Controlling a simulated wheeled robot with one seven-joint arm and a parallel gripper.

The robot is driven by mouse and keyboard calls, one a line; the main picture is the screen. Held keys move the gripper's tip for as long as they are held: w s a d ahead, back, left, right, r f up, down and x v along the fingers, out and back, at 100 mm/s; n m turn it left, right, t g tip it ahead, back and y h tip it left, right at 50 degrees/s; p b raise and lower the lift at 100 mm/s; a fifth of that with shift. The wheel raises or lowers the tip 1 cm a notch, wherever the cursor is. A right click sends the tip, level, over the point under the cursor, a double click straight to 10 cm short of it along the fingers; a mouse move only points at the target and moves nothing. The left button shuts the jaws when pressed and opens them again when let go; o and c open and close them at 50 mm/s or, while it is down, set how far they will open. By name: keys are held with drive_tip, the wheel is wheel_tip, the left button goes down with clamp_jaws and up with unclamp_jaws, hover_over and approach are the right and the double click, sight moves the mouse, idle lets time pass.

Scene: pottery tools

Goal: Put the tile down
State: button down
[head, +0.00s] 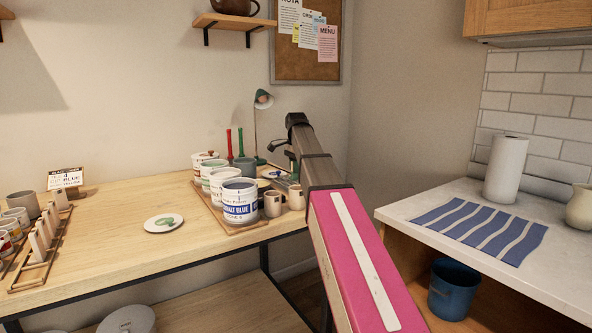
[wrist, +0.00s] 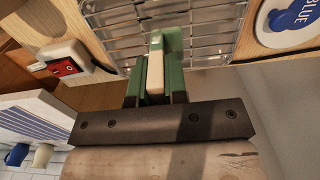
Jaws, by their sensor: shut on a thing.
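My gripper (wrist: 154,85) is shut on a narrow cream tile (wrist: 155,74), held on edge between its green fingers. The end of the tile away from my palm looks green. The tile is in front of a wire rack (wrist: 205,42) in the wrist view; I cannot tell whether it touches the wires. In the head view my gripper (head: 291,160) is over the right end of the wooden table (head: 120,235), behind the small cups. The tile cannot be made out there.
A cobalt blue glaze can (head: 240,203), other cans and small cups (head: 273,204) crowd beside my gripper. A lamp (head: 262,100) stands behind. A plate (head: 164,222) with green glaze and a rack of pale tiles (head: 42,240) are left. The table's front middle is clear.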

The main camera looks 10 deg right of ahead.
drive_tip(key=shift+f, duration=0.35)
drive_tip(key=shift+f, duration=0.15)
drive_tip(key=c, duration=1.1)
unclamp_jaws()
drive_tip(key=shift+c, duration=0.2)
wheel_tip(320, 180, up, 12)
drive_tip(key=shift+r, duration=0.15)
